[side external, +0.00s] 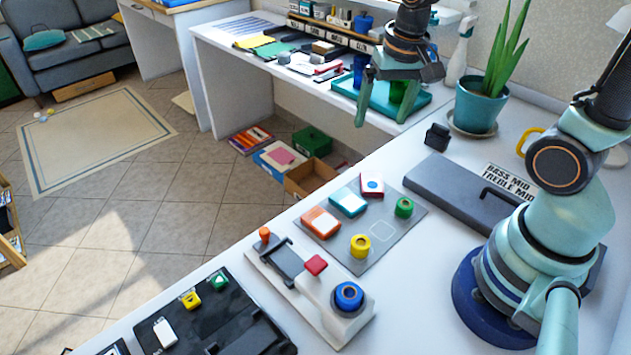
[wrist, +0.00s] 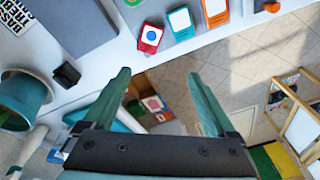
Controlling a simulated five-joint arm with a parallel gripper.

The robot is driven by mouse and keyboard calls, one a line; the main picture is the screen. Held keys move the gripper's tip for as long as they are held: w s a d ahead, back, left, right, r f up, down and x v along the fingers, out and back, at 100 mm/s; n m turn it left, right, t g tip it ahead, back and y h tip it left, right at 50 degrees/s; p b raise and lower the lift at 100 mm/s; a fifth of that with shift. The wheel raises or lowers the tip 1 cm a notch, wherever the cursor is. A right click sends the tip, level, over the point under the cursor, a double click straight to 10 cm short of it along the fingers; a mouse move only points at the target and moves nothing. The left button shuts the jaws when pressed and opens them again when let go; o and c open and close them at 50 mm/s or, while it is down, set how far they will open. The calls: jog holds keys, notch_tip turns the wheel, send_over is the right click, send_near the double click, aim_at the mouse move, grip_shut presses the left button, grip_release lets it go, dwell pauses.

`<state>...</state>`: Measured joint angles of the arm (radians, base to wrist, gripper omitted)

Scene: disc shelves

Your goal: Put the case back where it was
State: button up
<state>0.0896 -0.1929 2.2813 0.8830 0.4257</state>
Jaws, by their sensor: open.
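A grey mat (side external: 345,258) lies on the white counter. An orange case (side external: 321,222), a teal case (side external: 348,202) and a red case (side external: 372,186) lie in a row along its far left side. The red case (wrist: 150,38), teal case (wrist: 181,22) and orange case (wrist: 215,8) also show at the top of the wrist view. A white square outline (side external: 382,231) on the mat is empty. My gripper (side external: 383,123) is open, raised well beyond the mat; no held case shows. Its spread fingers (wrist: 158,74) are apart from the cases in the wrist view.
A yellow ring piece (side external: 360,246) and a green one (side external: 403,208) stand on the mat. A white device with a blue ring (side external: 349,296) is in front. A plant pot (side external: 480,106) and dark handled panel (side external: 450,188) stand right. Boxes (side external: 310,178) lie on the floor.

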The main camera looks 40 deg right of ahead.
jog(key=s+a+r+n+t, duration=0.3)
jog(key=s+r+n, duration=0.1)
jog(key=r+n, duration=0.2)
jog(key=shift+r+t, duration=0.3)
jog(key=shift+r, duration=0.1)
dwell(1.0)
